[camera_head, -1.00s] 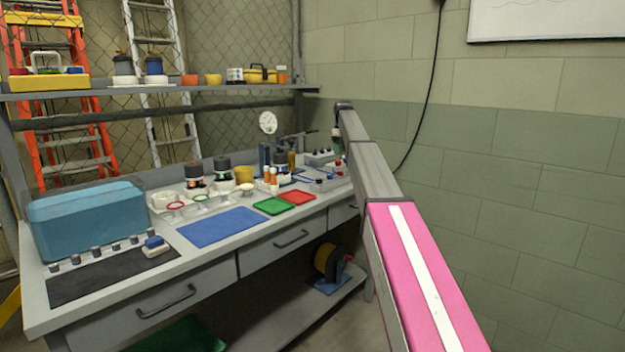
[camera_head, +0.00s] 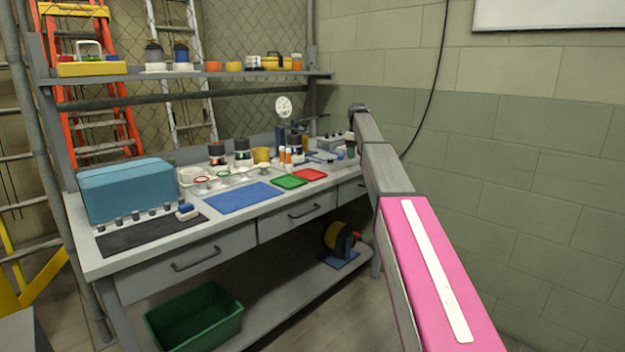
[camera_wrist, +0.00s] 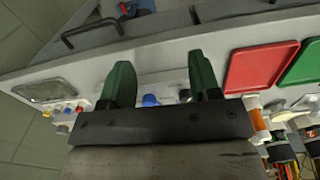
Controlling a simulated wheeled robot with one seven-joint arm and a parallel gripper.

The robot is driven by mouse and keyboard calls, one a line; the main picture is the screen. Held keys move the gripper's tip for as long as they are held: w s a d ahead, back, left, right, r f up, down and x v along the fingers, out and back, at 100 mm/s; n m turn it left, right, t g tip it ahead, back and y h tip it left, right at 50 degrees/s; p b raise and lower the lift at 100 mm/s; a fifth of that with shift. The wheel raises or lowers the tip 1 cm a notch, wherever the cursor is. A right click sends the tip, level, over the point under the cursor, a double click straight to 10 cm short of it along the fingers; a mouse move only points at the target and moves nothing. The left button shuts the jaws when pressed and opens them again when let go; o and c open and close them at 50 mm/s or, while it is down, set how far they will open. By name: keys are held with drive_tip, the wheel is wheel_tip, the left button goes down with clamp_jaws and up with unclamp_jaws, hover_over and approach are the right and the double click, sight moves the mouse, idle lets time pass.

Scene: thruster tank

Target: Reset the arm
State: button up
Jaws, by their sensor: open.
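My arm, with its pink and white link, reaches forward on the right of the head view toward the far right end of the workbench (camera_head: 128,261). In the wrist view my gripper (camera_wrist: 160,85) has two dark green fingers set well apart. I see nothing held between them. Small blue-capped parts (camera_wrist: 150,100) show on the bench behind the gap between the fingers. The gripper's fingers are hard to make out in the head view.
The bench holds a teal box (camera_head: 130,190), a blue mat (camera_head: 241,197), a green tray (camera_head: 289,182) and a red tray (camera_head: 310,174). A shelf (camera_head: 200,75) runs above. A green bin (camera_head: 195,315) and a cable reel (camera_head: 338,238) are below. A block wall (camera_head: 540,170) stands right.

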drive_tip(key=s+f+m, duration=0.2)
drive_tip(key=s+f, duration=0.9)
drive_tip(key=f, duration=0.3)
drive_tip(key=s+f+m, duration=0.2)
drive_tip(key=s+f, duration=0.6)
drive_tip(key=s, duration=0.4)
drive_tip(key=s+f+m, duration=0.2)
drive_tip(key=s+f, duration=0.6)
drive_tip(key=s, duration=0.5)
drive_tip(key=s+f+m, duration=0.2)
drive_tip(key=s+f, duration=0.7)
drive_tip(key=s, duration=0.4)
